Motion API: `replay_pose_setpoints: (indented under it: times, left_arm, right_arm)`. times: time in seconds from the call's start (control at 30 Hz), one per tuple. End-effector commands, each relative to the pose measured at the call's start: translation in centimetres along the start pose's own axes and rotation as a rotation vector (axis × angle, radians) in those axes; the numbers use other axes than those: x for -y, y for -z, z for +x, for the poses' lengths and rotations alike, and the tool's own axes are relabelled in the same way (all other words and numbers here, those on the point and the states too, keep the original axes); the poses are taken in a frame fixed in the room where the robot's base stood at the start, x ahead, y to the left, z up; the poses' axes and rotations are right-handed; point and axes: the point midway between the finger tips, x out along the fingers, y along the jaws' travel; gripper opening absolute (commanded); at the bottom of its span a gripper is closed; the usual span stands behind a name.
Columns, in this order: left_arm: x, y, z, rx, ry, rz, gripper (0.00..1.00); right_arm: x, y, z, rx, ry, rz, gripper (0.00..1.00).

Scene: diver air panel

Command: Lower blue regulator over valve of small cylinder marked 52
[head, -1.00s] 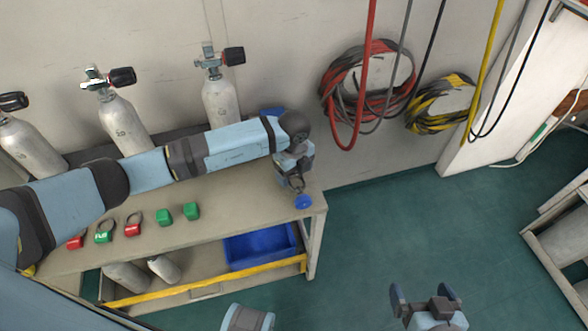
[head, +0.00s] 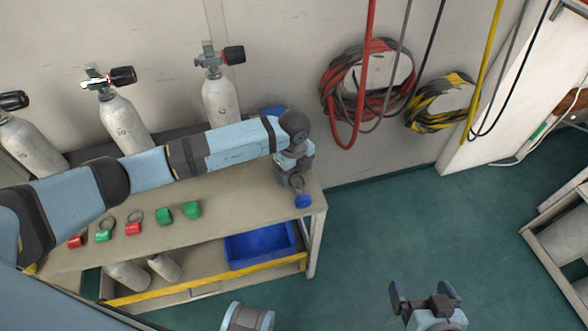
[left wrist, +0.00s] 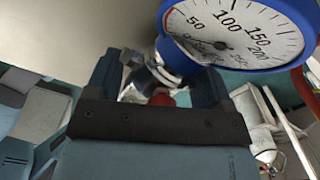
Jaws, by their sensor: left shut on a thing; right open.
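The blue regulator (head: 302,201) shows in the head view as a small blue round part under my left gripper (head: 297,182), near the bench's right end. In the left wrist view its blue-rimmed gauge (left wrist: 240,35) faces the camera, and a metal part with a red end sits between the fingers of my left gripper (left wrist: 158,90), which is shut on the regulator. My right gripper (head: 425,302) is open and empty over the floor. Grey cylinders with valves stand behind the bench, including a middle one (head: 124,126) and a right one (head: 219,103). I cannot read a 52 on any.
The bench top (head: 240,205) carries several red and green tags, with a green one (head: 192,209) nearest my gripper. A blue bin (head: 262,248) and small cylinders (head: 165,267) are on the lower shelf. Coiled hoses (head: 345,95) hang on the wall.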

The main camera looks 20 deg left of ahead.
Motion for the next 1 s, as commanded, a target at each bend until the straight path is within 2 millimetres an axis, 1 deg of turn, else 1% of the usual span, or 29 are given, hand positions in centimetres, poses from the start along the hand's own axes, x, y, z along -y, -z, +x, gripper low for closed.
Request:
replay_pose_setpoints:
  times: [0.67,0.7,0.8,1.0]
  left_arm:
    - [0.1,0.0,0.8,0.000,0.001,0.000,0.30]
    - [0.1,0.0,0.8,0.000,0.002,0.000,0.79]
    - [0.1,0.0,0.8,0.000,0.001,0.000,1.00]
    - [0.0,0.0,0.9,0.000,-0.001,0.000,1.00]
  right_arm:
    - [0.0,-0.3,0.2,0.001,0.001,0.000,1.00]
    - [0.0,-0.3,0.2,0.001,0.001,0.000,1.00]
    - [0.0,-0.3,0.1,0.001,0.001,0.000,1.00]
    - [0.0,-0.3,0.2,0.001,0.001,0.000,1.00]
